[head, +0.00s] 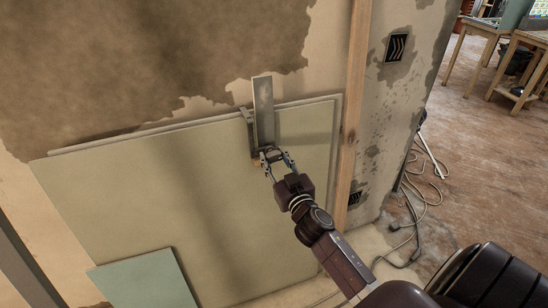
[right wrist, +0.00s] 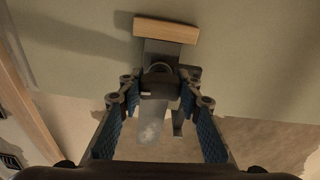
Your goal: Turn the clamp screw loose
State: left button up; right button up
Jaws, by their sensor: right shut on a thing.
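The clamp (head: 263,100) is a grey metal bar, upright over the top edge of a large beige board (head: 190,200) that leans on the wall. My right gripper (head: 273,158) is at the clamp's lower end, its fingers around the screw. In the right wrist view the gripper (right wrist: 158,88) is shut on the dark screw part (right wrist: 158,82) of the clamp, between blue-padded fingers. A wooden block (right wrist: 166,30) shows at the clamp's end, close to the board. The screw's thread is mostly hidden by the fingers. My left gripper is out of view.
A wooden post (head: 350,110) stands right of the board. A smaller pale green panel (head: 145,280) leans at the lower left. Cables (head: 412,215) lie on the floor by the wall corner. Wooden tables (head: 515,45) stand far right, with open floor before them.

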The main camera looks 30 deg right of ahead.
jog(key=n+y+p, duration=0.1)
jog(key=n+p, duration=0.1)
jog(key=n, duration=0.3)
jog(key=shift+r+n, duration=0.15)
jog(key=shift+n, duration=0.25)
jog(key=n+p, duration=0.1)
jog(key=n, duration=0.3)
jog(key=shift+d+n+y+p, duration=0.1)
jog(key=shift+n+y+p, duration=0.2)
jog(key=shift+n+p, duration=0.1)
jog(key=n+g+p, duration=0.1)
jog(key=n+p, duration=0.1)
jog(key=n, duration=0.3)
jog(key=shift+p, duration=0.3)
jog(key=shift+n+p, duration=0.8)
jog(key=shift+n, duration=1.3)
jog(key=o, duration=1.2)
